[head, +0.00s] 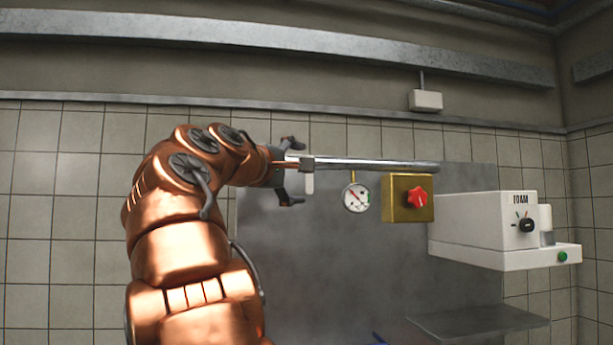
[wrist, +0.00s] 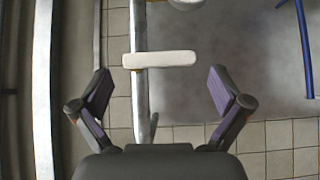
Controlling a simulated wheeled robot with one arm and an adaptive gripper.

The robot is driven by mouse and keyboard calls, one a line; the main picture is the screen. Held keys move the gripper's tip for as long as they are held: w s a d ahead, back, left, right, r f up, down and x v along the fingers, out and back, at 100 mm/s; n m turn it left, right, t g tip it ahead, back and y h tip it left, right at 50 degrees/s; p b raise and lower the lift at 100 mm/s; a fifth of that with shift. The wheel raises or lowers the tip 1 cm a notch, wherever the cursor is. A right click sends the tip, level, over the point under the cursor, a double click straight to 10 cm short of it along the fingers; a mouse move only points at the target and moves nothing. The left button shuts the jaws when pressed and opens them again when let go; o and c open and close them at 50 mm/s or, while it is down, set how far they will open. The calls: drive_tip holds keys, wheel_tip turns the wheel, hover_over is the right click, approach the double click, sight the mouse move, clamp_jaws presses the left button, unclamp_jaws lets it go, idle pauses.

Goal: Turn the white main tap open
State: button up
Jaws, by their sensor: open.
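The white main tap (wrist: 165,60) shows in the wrist view as a plain white bar lying crosswise over the metal pipe (wrist: 138,22). In the head view the white handle (head: 309,182) hangs upright at the pipe's left end, partly hidden by my gripper. My gripper (head: 298,172) is open at the wall beside the handle, one finger above and one below. In the wrist view my gripper (wrist: 161,92) has its fingers spread to either side, with the bar just beyond the fingertips. Nothing is between the fingers, and I see no contact.
Along the pipe to the right are a round gauge (head: 356,197), a brass box (head: 398,209) with a red knob (head: 417,197), and a white foam machine (head: 480,228). A metal shelf (head: 478,322) is below. A blue hose (wrist: 303,45) shows in the wrist view.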

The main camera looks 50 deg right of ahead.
drive_tip(key=a, duration=0.7)
drive_tip(key=shift+s+a, duration=0.3)
drive_tip(key=shift+a, duration=0.1)
drive_tip(key=w+f+n+t+y, duration=0.1)
drive_tip(key=w+f+y, duration=0.15)
drive_tip(key=f, duration=0.65)
drive_tip(key=w+f+t+y, duration=0.1)
drive_tip(key=f+y, duration=0.2)
drive_tip(key=f, duration=0.7)
drive_tip(key=s+a+f+y, duration=0.2)
drive_tip(key=a+f, duration=0.2)
drive_tip(key=f, duration=0.3)
drive_tip(key=s+a+f+g+y, duration=0.1)
drive_tip(key=a+f+y, duration=0.15)
drive_tip(key=f, duration=0.55)
drive_tip(key=s+a+f+y, duration=0.1)
drive_tip(key=s+a+f, duration=0.1)
drive_tip(key=a+f, duration=0.35)
drive_tip(key=s+a+f+g+y, duration=0.2)
drive_tip(key=s+a+f+y, duration=0.1)
drive_tip(key=s+a+f, duration=0.5)
drive_tip(key=s+a+f+m+g+y, duration=0.1)
drive_tip(key=s+a+f+g+y, duration=0.1)
drive_tip(key=s+a+f, duration=0.6)
wheel_tip(320, 180, down, 6)
drive_tip(key=shift+s+a+r+m+y, duration=0.25)
drive_tip(key=shift+s+a+y, duration=0.2)
drive_tip(key=shift+y, duration=0.45)
